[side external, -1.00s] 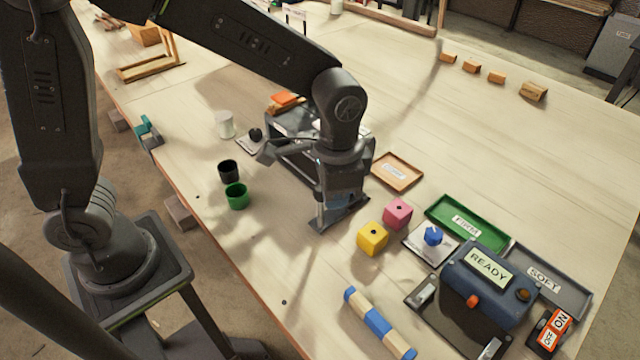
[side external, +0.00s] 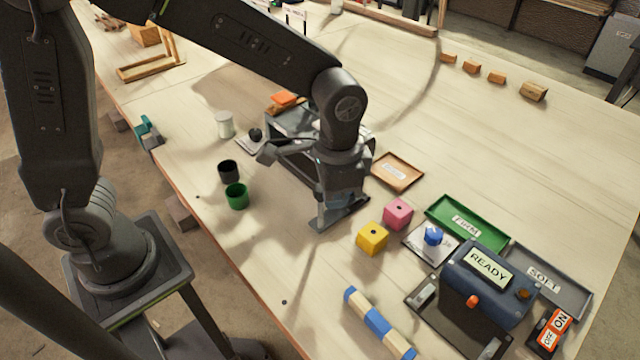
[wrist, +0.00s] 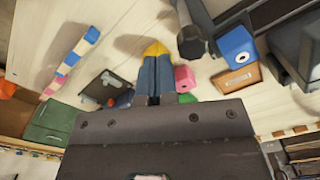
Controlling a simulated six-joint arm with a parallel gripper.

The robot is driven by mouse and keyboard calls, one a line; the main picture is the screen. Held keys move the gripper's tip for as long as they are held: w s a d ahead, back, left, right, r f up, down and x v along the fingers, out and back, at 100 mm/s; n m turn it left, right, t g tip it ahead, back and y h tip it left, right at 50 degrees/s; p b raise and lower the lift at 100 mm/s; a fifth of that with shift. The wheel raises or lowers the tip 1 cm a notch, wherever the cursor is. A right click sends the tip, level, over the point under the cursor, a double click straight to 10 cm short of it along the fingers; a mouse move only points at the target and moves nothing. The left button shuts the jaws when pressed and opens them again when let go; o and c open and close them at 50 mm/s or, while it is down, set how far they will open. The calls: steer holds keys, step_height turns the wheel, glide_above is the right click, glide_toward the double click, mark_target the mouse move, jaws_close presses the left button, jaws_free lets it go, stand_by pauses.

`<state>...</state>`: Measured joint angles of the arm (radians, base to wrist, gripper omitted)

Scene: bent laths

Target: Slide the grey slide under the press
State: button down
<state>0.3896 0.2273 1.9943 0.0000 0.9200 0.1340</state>
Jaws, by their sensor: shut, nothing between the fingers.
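A flat grey plate (side external: 346,211), which looks like the grey slide, lies on the bench at the near side of a grey boxy frame (side external: 284,152), which looks like the press. My gripper (side external: 324,212) is low over the plate, pointing down. Its fingers are shut and empty in the wrist view (wrist: 156,84). My wrist hides much of the frame and part of the plate in the side view. I cannot tell whether the fingers touch the plate, or how far it reaches under the press.
A yellow cube (side external: 373,238) and a pink cube (side external: 398,214) stand right of my gripper. A black cup (side external: 228,171) and green cup (side external: 237,196) stand left. A blue READY device (side external: 486,282) and striped lath (side external: 378,322) lie nearer. The bench is clear at near left.

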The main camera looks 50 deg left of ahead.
steer(key=shift+a, duration=0.2)
steer(key=shift+a, duration=8.3)
step_height(320, 180, up, 6)
steer(key=d, duration=0.1)
steer(key=shift+d+r, duration=0.1)
steer(key=shift+d, duration=0.05)
steer(key=s+d+r+n+t, duration=0.1)
steer(key=s+r+n+t, duration=0.1)
steer(key=s, duration=0.4)
steer(key=s+d+r+n+t, duration=0.1)
steer(key=s+r+n+t, duration=0.1)
steer(key=s, duration=0.4)
steer(key=shift+r+n+t, duration=0.4)
steer(key=shift+n+t, duration=0.4)
steer(key=shift+n, duration=0.2)
steer(key=shift+s, duration=0.1)
